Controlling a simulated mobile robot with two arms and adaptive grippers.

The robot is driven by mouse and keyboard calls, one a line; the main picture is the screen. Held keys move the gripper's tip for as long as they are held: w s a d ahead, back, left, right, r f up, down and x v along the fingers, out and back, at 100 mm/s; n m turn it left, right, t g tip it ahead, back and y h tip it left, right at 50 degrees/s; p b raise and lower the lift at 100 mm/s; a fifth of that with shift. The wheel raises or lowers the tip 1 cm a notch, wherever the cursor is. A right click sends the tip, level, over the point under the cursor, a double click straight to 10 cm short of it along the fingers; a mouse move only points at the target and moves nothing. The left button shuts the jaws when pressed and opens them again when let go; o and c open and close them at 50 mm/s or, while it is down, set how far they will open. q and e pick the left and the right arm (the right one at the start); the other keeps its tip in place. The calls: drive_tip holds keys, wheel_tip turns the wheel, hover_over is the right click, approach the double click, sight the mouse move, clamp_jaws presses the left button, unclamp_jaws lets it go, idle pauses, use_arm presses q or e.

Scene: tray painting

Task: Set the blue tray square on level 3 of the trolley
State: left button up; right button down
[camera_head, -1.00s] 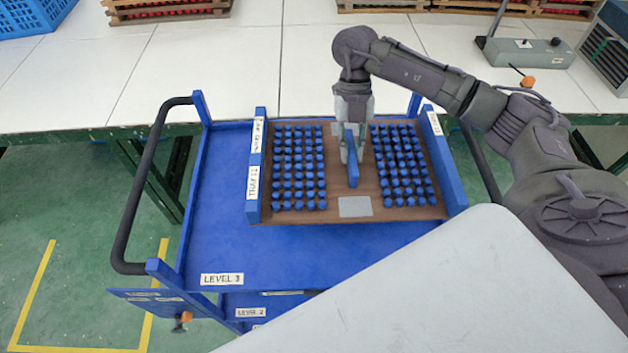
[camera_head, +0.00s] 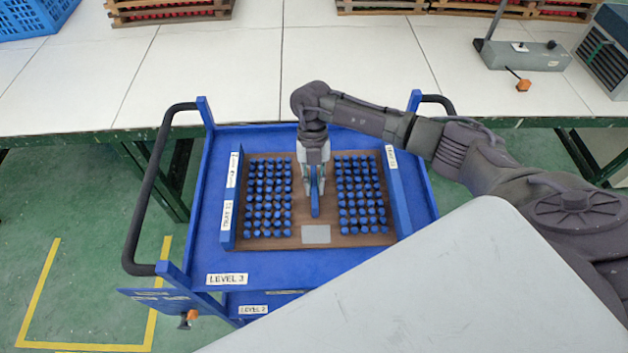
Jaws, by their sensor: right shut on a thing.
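The blue tray (camera_head: 316,236) has a brown base, blue side walls and a blue middle handle. Rows of small blue pieces stand on both halves. It is over the top shelf of the blue trolley (camera_head: 300,262), whose front label reads LEVEL 3. Its sides look roughly in line with the shelf, with blue shelf showing on all sides. I cannot tell whether the tray touches the shelf or hangs just above it. My right gripper (camera_head: 313,185) is shut on the tray's middle handle from above. My left gripper is not in view.
A white-topped table (camera_head: 210,75) stands right behind the trolley. On it are wooden crates (camera_head: 170,12), a blue basket (camera_head: 35,18) and a grey device (camera_head: 525,55). The trolley's black handle (camera_head: 145,195) is at the left. A pale grey surface covers the lower right.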

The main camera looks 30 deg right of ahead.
drive_tip(key=c, duration=1.1)
unclamp_jaws()
drive_tip(key=shift+c, duration=0.2)
drive_tip(key=b+v, duration=0.3)
drive_tip(key=v, duration=0.7)
drive_tip(key=shift+w+r, duration=0.1)
drive_tip(key=shift+r, duration=0.3)
drive_tip(key=shift+w+d+r, duration=0.1)
drive_tip(key=shift+w+r, duration=0.05)
drive_tip(key=shift+r, duration=0.45)
